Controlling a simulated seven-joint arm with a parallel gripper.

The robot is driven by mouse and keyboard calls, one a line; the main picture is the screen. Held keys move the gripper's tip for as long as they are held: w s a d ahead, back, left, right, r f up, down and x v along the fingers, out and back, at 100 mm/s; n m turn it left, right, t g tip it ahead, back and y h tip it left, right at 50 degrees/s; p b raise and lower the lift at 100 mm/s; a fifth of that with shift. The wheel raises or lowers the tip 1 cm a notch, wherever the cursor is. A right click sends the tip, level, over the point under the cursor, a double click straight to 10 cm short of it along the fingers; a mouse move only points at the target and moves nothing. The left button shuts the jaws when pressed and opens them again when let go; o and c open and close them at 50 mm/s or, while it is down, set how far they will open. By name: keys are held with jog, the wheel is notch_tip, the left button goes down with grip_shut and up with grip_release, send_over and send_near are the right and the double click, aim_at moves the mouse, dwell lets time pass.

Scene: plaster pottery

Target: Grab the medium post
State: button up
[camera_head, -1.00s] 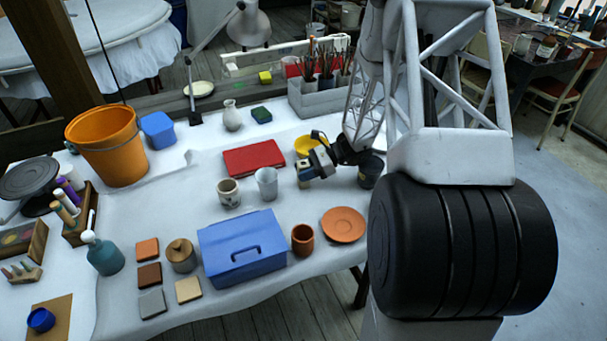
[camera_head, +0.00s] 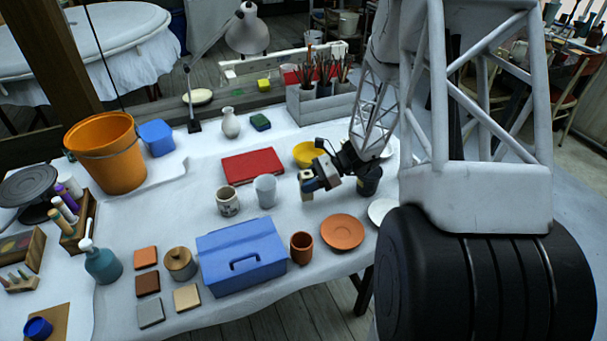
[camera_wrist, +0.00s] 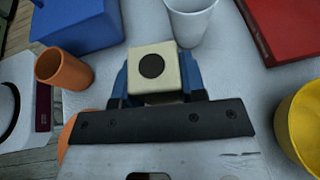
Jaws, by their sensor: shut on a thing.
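A beige square post (camera_head: 307,192) with a dark round hole in its top is between the blue fingers of my gripper (camera_head: 308,182). In the wrist view the post (camera_wrist: 152,66) stands between both fingertips, and my gripper (camera_wrist: 155,84) is shut on it. The post looks upright. I cannot tell whether its lower end touches the table. No other post is clear to see in these views.
A white cup (camera_head: 265,191) and a speckled cup (camera_head: 227,201) stand left of the post. A yellow bowl (camera_head: 307,154) is behind it. An orange saucer (camera_head: 342,232), a terracotta cup (camera_head: 301,248) and a blue box (camera_head: 240,255) are in front. A red book (camera_head: 252,165) lies behind left.

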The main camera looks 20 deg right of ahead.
jog(key=s+a, duration=0.1)
jog(key=s, duration=0.8)
jog(key=shift+s+a+r, duration=0.35)
jog(key=shift+s+r, duration=0.05)
jog(key=shift+r, duration=0.05)
dwell(0.6)
